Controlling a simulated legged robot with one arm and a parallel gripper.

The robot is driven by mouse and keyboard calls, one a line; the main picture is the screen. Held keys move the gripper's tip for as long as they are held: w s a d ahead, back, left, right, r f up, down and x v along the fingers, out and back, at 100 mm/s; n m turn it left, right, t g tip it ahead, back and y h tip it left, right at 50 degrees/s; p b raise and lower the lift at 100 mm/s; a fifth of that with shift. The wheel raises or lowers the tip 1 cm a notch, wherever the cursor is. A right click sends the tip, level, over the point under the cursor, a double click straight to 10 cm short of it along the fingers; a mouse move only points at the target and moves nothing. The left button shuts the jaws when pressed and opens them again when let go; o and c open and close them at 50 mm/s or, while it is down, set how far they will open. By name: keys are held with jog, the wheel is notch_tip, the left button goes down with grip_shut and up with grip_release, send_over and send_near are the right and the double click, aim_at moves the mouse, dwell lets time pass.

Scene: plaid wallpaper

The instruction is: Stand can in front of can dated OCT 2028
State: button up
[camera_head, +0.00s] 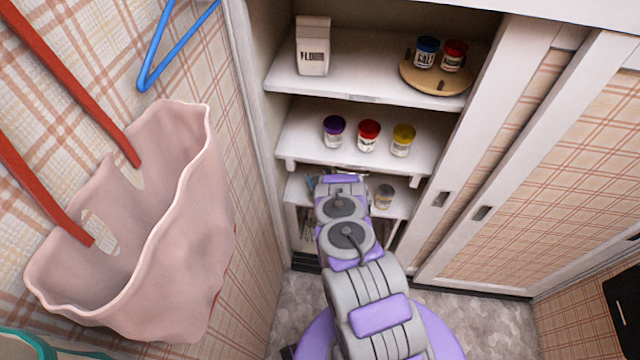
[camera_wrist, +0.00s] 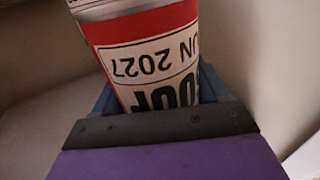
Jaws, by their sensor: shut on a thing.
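My gripper (camera_wrist: 160,98) is shut on a can (camera_wrist: 140,35) with a red band and a white label. Its print appears upside down in the wrist view and reads "UN 2027", its first letter cut off, above large, partly hidden letters. In the head view my arm hides the gripper and the held can at the lower shelf. A small can or jar (camera_head: 384,196) stands on that shelf, right of my arm; its print is too small to read. No date OCT 2028 is readable in either view.
The lower shelf (camera_head: 405,205) lies under a middle shelf (camera_head: 300,150) bearing purple-, red- and yellow-lidded jars. The top shelf holds a flour bag (camera_head: 313,46) and a round wooden tray (camera_head: 410,80) with two jars. A pink bag (camera_head: 150,240) hangs left; sliding doors (camera_head: 480,150) stand right.

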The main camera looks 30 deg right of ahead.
jog(key=shift+w, duration=0.25)
jog(key=shift+w+d, duration=0.3)
jog(key=shift+d, duration=0.05)
jog(key=f, duration=0.1)
jog(key=d+f+b, duration=0.2)
jog(key=f, duration=0.1)
jog(key=shift+d, duration=0.25)
jog(key=shift+a+r, duration=0.15)
jog(key=shift+a, duration=1.1)
jog(key=o, duration=0.9)
jog(key=shift+d, duration=0.15)
jog(key=o, duration=0.4)
jog(key=shift+d+f, duration=0.25)
jog(key=shift+d, duration=0.65)
jog(key=shift+a+r, duration=0.1)
jog(key=shift+a, duration=0.4)
jog(key=shift+a+r, duration=0.25)
jog(key=shift+a, duration=0.05)
jog(key=s, duration=0.4)
jog(key=s+p, duration=0.1)
jog(key=s, duration=0.3)
jog(key=shift+d+f, duration=0.2)
jog(key=s, duration=0.2)
jog(key=s+a, duration=0.1)
jog(key=s, duration=0.1)
jog(key=shift+a+r, duration=0.1)
jog(key=shift+a, duration=0.1)
